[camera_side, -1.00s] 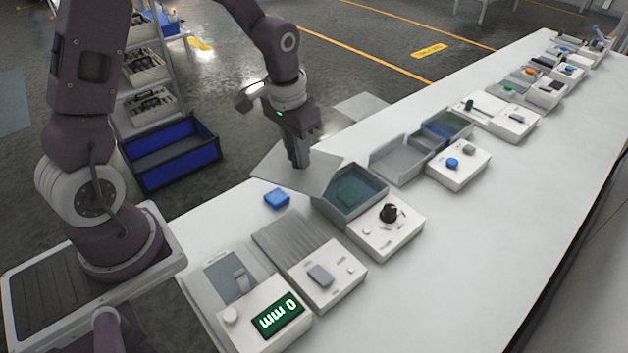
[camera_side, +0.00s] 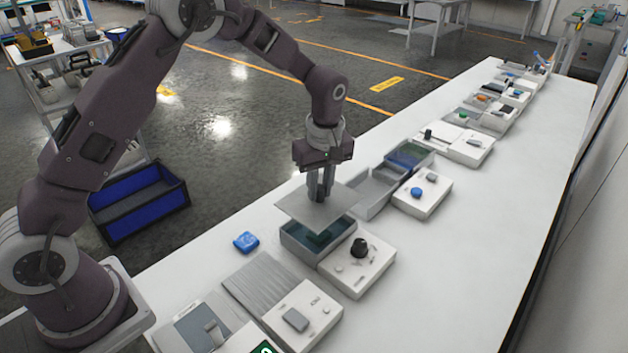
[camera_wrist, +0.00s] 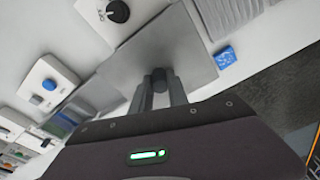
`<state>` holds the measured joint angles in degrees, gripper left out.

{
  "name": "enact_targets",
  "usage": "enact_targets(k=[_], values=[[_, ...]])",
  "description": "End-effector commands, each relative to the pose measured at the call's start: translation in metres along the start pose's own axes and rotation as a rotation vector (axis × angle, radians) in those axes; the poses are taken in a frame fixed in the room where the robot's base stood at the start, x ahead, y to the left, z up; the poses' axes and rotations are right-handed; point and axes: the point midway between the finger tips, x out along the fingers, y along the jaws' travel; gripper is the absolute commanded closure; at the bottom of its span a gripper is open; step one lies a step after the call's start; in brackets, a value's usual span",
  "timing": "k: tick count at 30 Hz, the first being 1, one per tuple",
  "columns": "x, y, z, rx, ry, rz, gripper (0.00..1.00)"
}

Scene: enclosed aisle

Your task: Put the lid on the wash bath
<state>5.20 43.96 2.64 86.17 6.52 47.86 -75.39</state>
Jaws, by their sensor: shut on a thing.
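The lid is a flat grey square plate (camera_side: 322,207). My gripper (camera_side: 319,192) is shut on its knob and holds it level, above the wash bath (camera_side: 318,243). The bath is an open grey tank with dark greenish contents, joined to a white control box with a black knob (camera_side: 359,247). The lid covers the rear part of the bath in the side view; the front part of the opening shows. A gap seems to remain between lid and rim. In the wrist view the lid (camera_wrist: 185,45) fills the middle below my gripper (camera_wrist: 159,80) and hides the bath.
A small blue block (camera_side: 246,242) lies left of the bath; it also shows in the wrist view (camera_wrist: 225,57). A ribbed grey unit (camera_side: 265,285) stands in front. A grey tray (camera_side: 375,190) and a box with a blue knob (camera_side: 417,191) stand behind. The table's right side is clear.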

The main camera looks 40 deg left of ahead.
Motion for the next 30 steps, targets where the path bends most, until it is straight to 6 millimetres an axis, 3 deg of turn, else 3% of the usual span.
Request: enact_targets(k=[12, 30], values=[[0.049, 0.0, 0.006, 0.001, -0.001, 0.0, 1.0], [0.057, 0.0, 0.007, 0.001, 0.0, 0.001, 1.0]])
